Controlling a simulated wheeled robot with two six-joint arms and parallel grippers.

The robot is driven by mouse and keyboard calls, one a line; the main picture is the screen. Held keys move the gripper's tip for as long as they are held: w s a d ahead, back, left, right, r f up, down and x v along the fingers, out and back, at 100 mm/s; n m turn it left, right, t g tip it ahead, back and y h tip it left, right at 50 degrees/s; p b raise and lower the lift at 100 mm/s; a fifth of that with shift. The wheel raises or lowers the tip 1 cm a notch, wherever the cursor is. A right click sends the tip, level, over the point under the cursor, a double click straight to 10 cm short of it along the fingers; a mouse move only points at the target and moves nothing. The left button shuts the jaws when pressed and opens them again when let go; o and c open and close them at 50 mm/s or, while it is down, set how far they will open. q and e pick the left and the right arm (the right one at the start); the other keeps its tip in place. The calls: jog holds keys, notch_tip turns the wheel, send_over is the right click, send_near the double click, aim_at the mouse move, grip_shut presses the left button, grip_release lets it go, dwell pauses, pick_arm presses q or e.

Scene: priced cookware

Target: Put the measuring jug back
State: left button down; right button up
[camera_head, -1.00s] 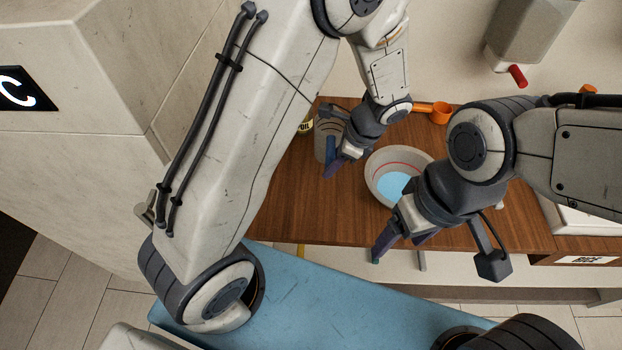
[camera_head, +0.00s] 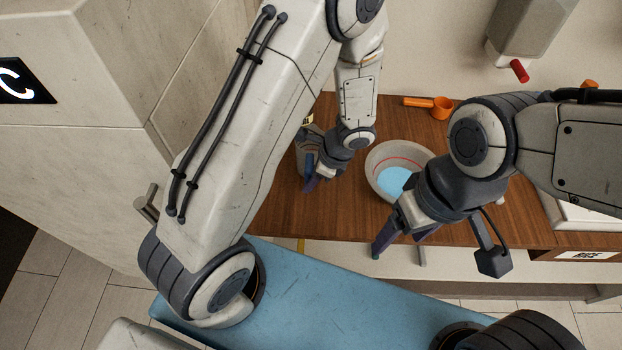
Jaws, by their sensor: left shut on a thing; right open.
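The measuring jug (camera_head: 301,150) is a grey, see-through vessel at the left end of the wooden counter. My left gripper (camera_head: 311,180) is shut on its right side, and the gripper hides part of it. I cannot tell whether its base touches the counter. My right gripper (camera_head: 402,243) is open and empty, in front of the bowl, over the counter's front edge.
A pale bowl (camera_head: 378,160) with a red line inside and light-blue contents stands mid-counter. An orange scoop (camera_head: 441,108) lies behind it. A yellow-labelled item (camera_head: 308,119) is mostly hidden behind the jug. The wooden counter (camera_head: 290,220) is clear at front left. A dispenser (camera_head: 530,35) hangs at back right.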

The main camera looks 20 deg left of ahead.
pick_arm(q)
jog(key=c, duration=0.7)
grip_release()
jog(key=shift+f, duration=0.15)
jog(key=shift+o, duration=0.2)
jog(key=shift+d+r, duration=0.15)
jog(key=shift+r, duration=0.3)
jog(key=v, duration=1.1)
jog(key=s+d+r+n+h, duration=0.2)
jog(key=s+r+n, duration=0.3)
jog(key=s, duration=0.3)
jog(key=s+d+r+n+h, duration=0.3)
jog(key=s+d+r+n, duration=0.1)
jog(key=s, duration=0.5)
jog(key=shift+s+d+r+n+p, duration=0.35)
jog(key=shift+r+n+p, duration=0.05)
jog(key=shift+r, duration=0.1)
